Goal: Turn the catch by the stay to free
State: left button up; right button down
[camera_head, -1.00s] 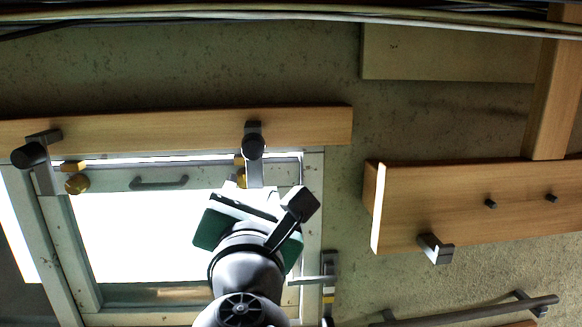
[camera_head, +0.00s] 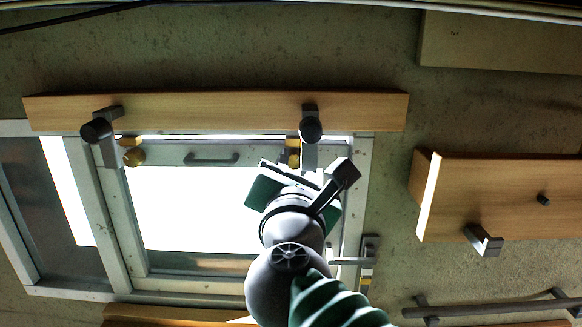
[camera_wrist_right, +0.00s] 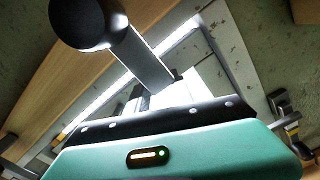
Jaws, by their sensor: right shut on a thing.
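Two catches hang from the wooden beam over the bright window, each a dark round knob on a grey lever. The right-hand catch (camera_head: 310,130) has its lever pointing down over the top of the window frame. The left-hand catch (camera_head: 97,131) also points down. My right gripper (camera_head: 307,178) is shut at the lower end of the right-hand catch's lever. In the right wrist view the catch's dark knob (camera_wrist_right: 86,22) and grey lever (camera_wrist_right: 142,62) run down to the gripper (camera_wrist_right: 165,95); its body hides the contact. A grey bracket, possibly the stay (camera_head: 366,262), sits at the frame's right side. My left gripper is not in view.
The window sash carries a grey handle (camera_head: 211,159) and brass-coloured knobs (camera_head: 133,157). The beam (camera_head: 220,108) runs just above. Another wooden beam with a grey hook (camera_head: 484,240) and a grey rail (camera_head: 490,306) lie to the right. Cables cross the top.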

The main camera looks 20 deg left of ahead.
jog(key=shift+a+f, duration=0.1)
jog(key=shift+f, duration=0.2)
jog(key=shift+w+n, duration=0.15)
jog(key=shift+n, duration=0.55)
jog(key=shift+d+n+p, duration=0.25)
jog(key=shift+n+p, duration=0.2)
jog(key=shift+n, duration=0.25)
jog(key=n, duration=0.3)
jog(key=shift+a+f+p, duration=0.1)
jog(key=shift+a+p, duration=0.2)
jog(key=shift+f, duration=0.1)
jog(key=c, duration=1.3)
grip_release()
jog(key=shift+d, duration=0.1)
jog(key=shift+c, duration=0.2)
jog(key=shift+o, duration=1.1)
jog(key=shift+w, duration=0.2)
